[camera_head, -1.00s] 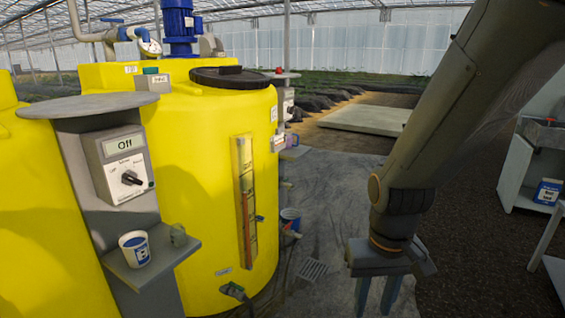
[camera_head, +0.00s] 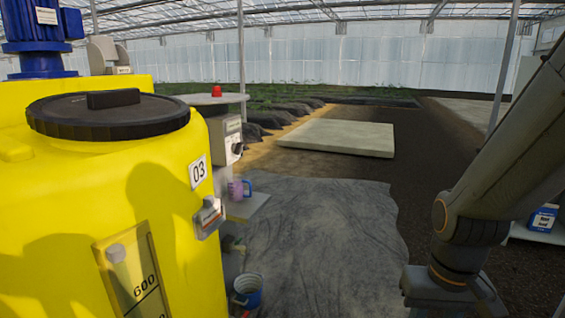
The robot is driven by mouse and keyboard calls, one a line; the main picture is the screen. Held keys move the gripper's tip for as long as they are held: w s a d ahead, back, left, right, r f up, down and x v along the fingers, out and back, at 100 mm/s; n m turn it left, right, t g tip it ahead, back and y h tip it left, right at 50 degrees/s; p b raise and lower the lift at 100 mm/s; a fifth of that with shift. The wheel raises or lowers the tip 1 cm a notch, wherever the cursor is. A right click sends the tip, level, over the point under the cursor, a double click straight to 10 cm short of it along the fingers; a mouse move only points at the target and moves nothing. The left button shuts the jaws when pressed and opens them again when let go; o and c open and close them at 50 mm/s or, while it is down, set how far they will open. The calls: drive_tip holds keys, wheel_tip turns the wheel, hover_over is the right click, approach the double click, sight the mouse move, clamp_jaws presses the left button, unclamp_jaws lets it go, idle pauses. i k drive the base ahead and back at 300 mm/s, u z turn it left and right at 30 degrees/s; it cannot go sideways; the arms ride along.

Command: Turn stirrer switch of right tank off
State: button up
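A yellow tank (camera_head: 150,190) with a black lid (camera_head: 108,112) and the number 03 fills the left side. Just beyond its right edge is a grey switch box (camera_head: 222,140) on a stand, seen nearly edge-on. A dark rotary knob (camera_head: 238,148) sticks out from its right face. I cannot read its display or tell the knob's setting. My gripper's body (camera_head: 452,292) is at the bottom right, well apart from the box. Its fingers are cut off by the lower edge of the picture, so its opening is hidden.
A round grey top (camera_head: 205,99) with a red button (camera_head: 217,91) covers the stand. A shelf (camera_head: 246,208) below the box bears a purple mug (camera_head: 236,190). A blue and white bucket (camera_head: 247,292) stands lower. The grey mat (camera_head: 320,235) right of the tank looks clear.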

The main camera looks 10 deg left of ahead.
sight(235, 147)
drive_tip(key=u, duration=0.3)
drive_tip(key=i, duration=2.05)
drive_tip(key=u, duration=0.55)
